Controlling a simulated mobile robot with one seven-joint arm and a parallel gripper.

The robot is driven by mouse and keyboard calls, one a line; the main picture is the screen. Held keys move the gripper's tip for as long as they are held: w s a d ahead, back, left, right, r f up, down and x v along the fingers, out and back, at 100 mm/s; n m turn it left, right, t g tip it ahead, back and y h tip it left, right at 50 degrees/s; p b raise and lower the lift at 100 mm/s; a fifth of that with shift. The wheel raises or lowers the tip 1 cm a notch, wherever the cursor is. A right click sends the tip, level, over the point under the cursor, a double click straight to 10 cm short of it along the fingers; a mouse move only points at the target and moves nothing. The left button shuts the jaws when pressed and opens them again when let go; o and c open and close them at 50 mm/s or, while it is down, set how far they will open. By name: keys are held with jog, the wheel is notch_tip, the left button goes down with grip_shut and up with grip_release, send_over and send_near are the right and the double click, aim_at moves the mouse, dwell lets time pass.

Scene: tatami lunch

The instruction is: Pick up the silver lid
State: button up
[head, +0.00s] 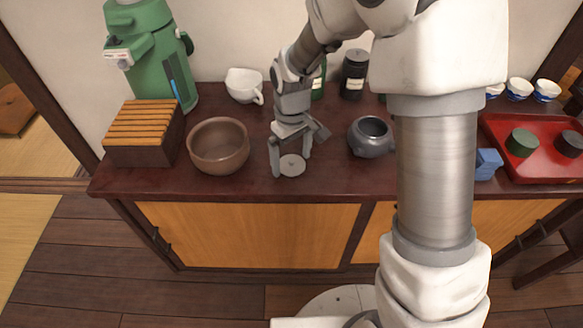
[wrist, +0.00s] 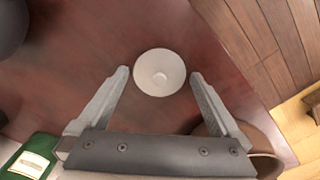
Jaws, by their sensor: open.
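The silver lid (head: 292,165) is a small, round, pale grey disc lying on the dark red-brown cabinet top, right of the brown bowl. In the wrist view the lid (wrist: 160,72) shows as a round disc with a small mark at its centre. My gripper (head: 291,163) is open above the lid, its fingers pointing down toward the two sides of it. In the wrist view my gripper's fingertips (wrist: 159,73) stand left and right of the lid, with a gap on each side. Whether the fingertips touch the top cannot be told.
A brown bowl (head: 218,147) stands left of the lid and a dark grey pot (head: 370,137) right of it. A white pouring cup (head: 243,86) and dark jars (head: 354,74) stand behind. A slatted wooden box (head: 146,133) and green dispenser (head: 150,55) are at left; a red tray (head: 528,167) is at right.

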jog(key=c, duration=0.7)
jog(key=shift+r, duration=0.1)
